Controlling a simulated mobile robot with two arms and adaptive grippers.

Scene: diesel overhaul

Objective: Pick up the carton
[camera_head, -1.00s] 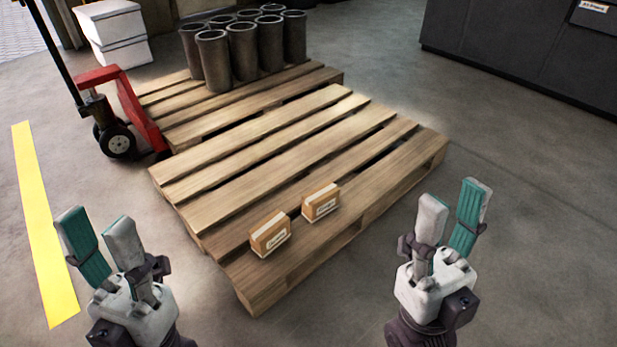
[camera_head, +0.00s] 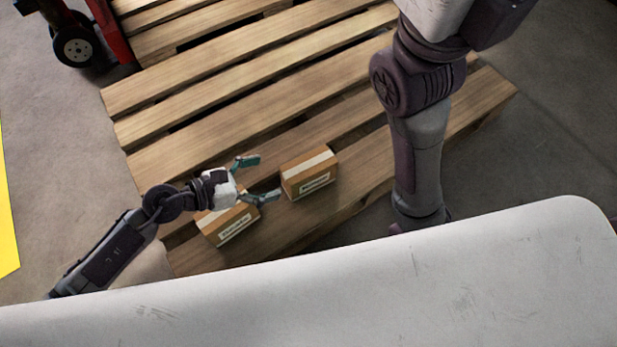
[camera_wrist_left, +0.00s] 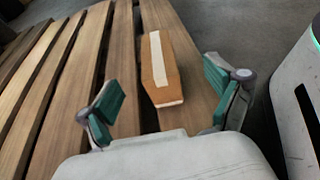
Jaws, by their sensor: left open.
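Two small brown cartons with pale tape and white labels lie on the near boards of a wooden pallet (camera_head: 240,110). The right carton (camera_head: 308,174) stands just beyond the fingertips of my left gripper (camera_head: 267,178), which is open and empty. The left carton (camera_head: 229,222) is partly hidden under that gripper. In the left wrist view one carton (camera_wrist_left: 163,75) lies ahead, between the lines of the spread fingers and apart from them; it appears to be the right one. My right arm comes down over the pallet's right side; its gripper is hidden.
A red pallet jack (camera_head: 108,28) with a black wheel stands at the upper left. A second pallet (camera_head: 195,27) lies behind the first. Gaps run between the boards. Grey floor is clear left and right, with a yellow stripe (camera_head: 6,215) at far left.

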